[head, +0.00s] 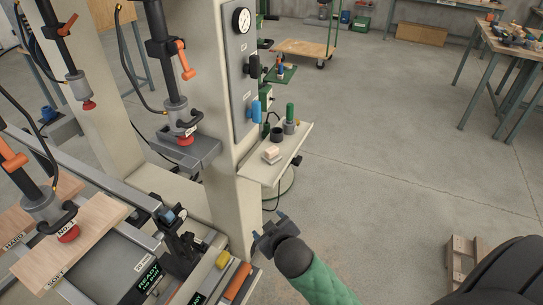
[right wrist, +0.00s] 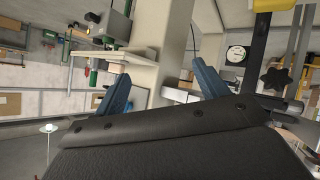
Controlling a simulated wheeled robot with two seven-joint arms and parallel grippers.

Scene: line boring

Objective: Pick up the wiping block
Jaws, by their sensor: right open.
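A small pale pink and white block (head: 272,153), which looks like the wiping block, lies on the cream side shelf (head: 262,171) fixed to the machine column. My right gripper (head: 268,226) is below and in front of the shelf in the head view, apart from the block. It is open, and its two blue fingers stand apart in the right wrist view (right wrist: 162,88) with nothing seen between them. The block cannot be made out in the right wrist view. My left gripper is not in view.
A dark cup (head: 277,134) and a green-handled tool (head: 290,113) stand on the shelf behind the block. The cream column (head: 222,150) with its gauge panel rises left of the shelf. Open concrete floor (head: 400,150) lies to the right.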

